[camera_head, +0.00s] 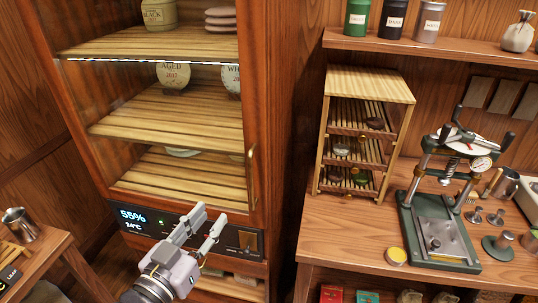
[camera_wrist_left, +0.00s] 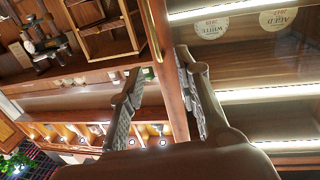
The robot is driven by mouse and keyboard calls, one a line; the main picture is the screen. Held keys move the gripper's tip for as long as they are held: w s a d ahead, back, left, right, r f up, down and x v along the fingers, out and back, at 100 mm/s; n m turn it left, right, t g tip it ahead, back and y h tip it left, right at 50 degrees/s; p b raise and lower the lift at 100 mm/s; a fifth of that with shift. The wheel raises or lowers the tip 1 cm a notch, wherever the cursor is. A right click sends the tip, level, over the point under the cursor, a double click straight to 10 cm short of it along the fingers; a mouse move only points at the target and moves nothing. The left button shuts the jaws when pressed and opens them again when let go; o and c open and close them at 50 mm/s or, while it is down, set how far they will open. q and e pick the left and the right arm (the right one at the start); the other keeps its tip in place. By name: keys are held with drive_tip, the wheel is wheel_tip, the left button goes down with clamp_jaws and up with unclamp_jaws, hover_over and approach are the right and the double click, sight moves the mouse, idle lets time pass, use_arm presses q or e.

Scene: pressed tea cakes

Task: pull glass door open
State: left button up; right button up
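The glass door (camera_head: 185,105) is on the tall wooden cabinet at the left of the head view and looks closed. Its slim brass handle (camera_head: 251,178) stands upright on the right side of the door frame. My left gripper (camera_head: 211,216) is open and empty, in front of the cabinet's lower panel, below and left of the handle in the picture. In the left wrist view the handle (camera_wrist_left: 157,28) lies beyond the spread fingertips (camera_wrist_left: 160,66), with the wooden door frame (camera_wrist_left: 176,112) behind the gap. No contact with the handle shows. My right gripper is not in view.
Below the door is a dark panel (camera_head: 132,216) with a lit display. To the right, a table (camera_head: 345,225) carries a small drawer rack (camera_head: 368,88) and a press (camera_head: 440,238). Another table edge (camera_head: 50,250) is at the lower left.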

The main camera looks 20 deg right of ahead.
use_arm(q)
drive_tip(key=r, duration=0.2)
drive_tip(key=p, duration=0.4)
approach(249, 168)
drive_tip(key=shift+h, duration=0.3)
drive_tip(key=x, duration=0.9)
drive_tip(key=shift+w, duration=0.15)
drive_tip(key=shift+w+d+f, duration=0.1)
drive_tip(key=shift+w+d, duration=0.4)
drive_tip(key=shift+c, duration=0.6)
clamp_jaws()
